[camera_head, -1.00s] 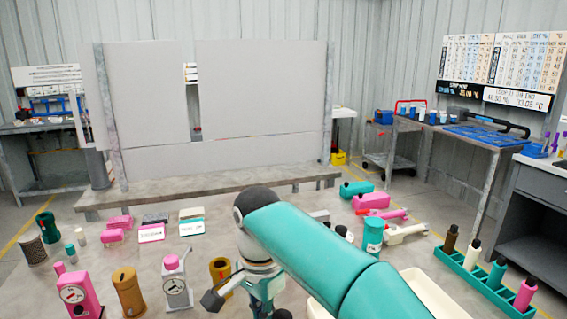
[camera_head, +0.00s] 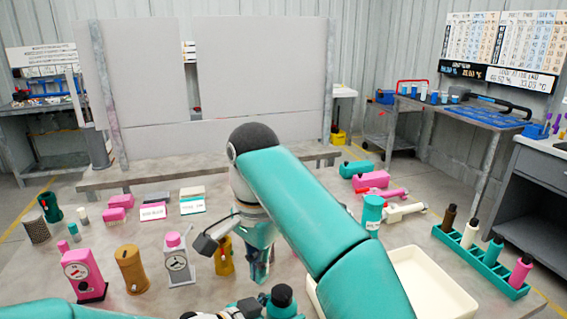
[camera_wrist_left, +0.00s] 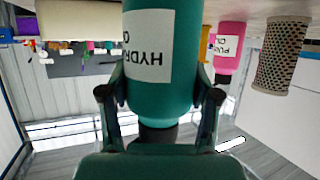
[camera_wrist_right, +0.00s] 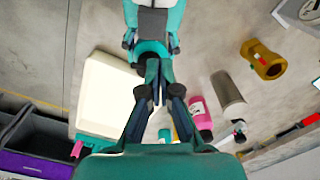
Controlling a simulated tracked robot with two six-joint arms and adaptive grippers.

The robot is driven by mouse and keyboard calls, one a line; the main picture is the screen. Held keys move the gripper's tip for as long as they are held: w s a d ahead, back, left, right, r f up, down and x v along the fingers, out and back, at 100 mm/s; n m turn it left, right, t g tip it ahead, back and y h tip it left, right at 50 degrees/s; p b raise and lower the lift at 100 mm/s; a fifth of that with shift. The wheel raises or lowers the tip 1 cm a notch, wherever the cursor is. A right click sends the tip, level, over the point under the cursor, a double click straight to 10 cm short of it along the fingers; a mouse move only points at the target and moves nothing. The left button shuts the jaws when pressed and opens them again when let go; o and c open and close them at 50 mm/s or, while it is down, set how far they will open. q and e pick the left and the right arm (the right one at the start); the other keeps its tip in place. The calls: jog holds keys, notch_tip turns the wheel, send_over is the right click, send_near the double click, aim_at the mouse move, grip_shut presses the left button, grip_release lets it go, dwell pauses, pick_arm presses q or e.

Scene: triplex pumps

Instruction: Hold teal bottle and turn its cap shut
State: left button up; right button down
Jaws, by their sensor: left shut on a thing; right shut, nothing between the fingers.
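The teal bottle (camera_head: 283,313) is at the bottom edge of the head view, with its black cap (camera_head: 283,295) on top. My left gripper (camera_head: 262,305) is shut on it. In the left wrist view, which is upside down, the fingers clasp the bottle (camera_wrist_left: 178,60) on both sides below its black cap (camera_wrist_left: 157,134), and a white label shows. The bottle looks upright. How tight the cap sits cannot be told. My right gripper (camera_head: 259,278) points down, shut and empty, just beyond the bottle and apart from it. Its closed fingers also show in the right wrist view (camera_wrist_right: 152,75).
A cream tray (camera_head: 455,290) lies right of my right gripper. A teal rack (camera_head: 480,270) with several bottles stands farther right. Pink, brown and grey pumps (camera_head: 178,262) stand at the left. A teal cylinder (camera_head: 373,210) and pink parts are behind the tray. Panels (camera_head: 260,80) stand at the back.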

aim_at(279, 299)
pick_arm(q)
jog(key=shift+f, duration=0.2)
pick_arm(e)
jog(key=shift+s+d+f+n, duration=0.3)
jog(key=shift+d+f+n, duration=0.25)
jog(key=shift+f+n, duration=0.45)
jog(key=shift+s+d+f+n, duration=0.35)
jog(key=shift+d+f+n, duration=0.25)
jog(key=shift+f+n, duration=0.45)
jog(key=shift+s+d+f+n, duration=0.3)
jog(key=shift+d+f+n, duration=0.25)
jog(key=shift+f+n, duration=0.45)
jog(key=shift+w, duration=0.15)
